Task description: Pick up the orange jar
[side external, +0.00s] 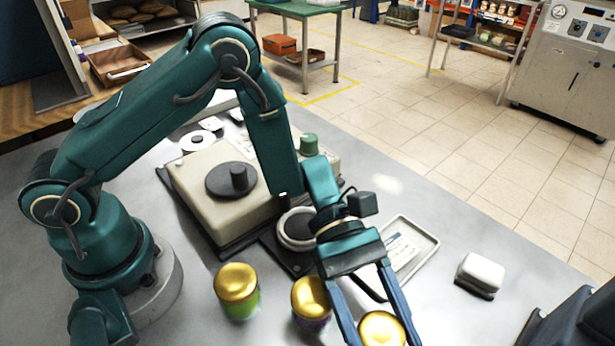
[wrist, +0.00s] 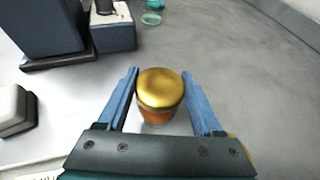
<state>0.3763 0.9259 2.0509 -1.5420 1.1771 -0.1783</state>
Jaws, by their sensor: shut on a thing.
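The orange jar (wrist: 158,116) has a gold lid and stands between the two blue fingers of my gripper (wrist: 160,76) in the wrist view. My gripper is shut on it, one finger at each side. In the side view the gold lid of this jar (side external: 382,329) shows between the fingers at the bottom edge, and its body is mostly cut off. I cannot tell whether its base touches the table.
A green jar (side external: 238,303) and a purple jar (side external: 312,318), both gold-lidded, stand left of my gripper. A metal tray (side external: 432,242), a white block (side external: 482,272) and a beige machine (side external: 205,172) are on the grey table. Dark boxes (wrist: 112,36) stand at the wrist view's upper left.

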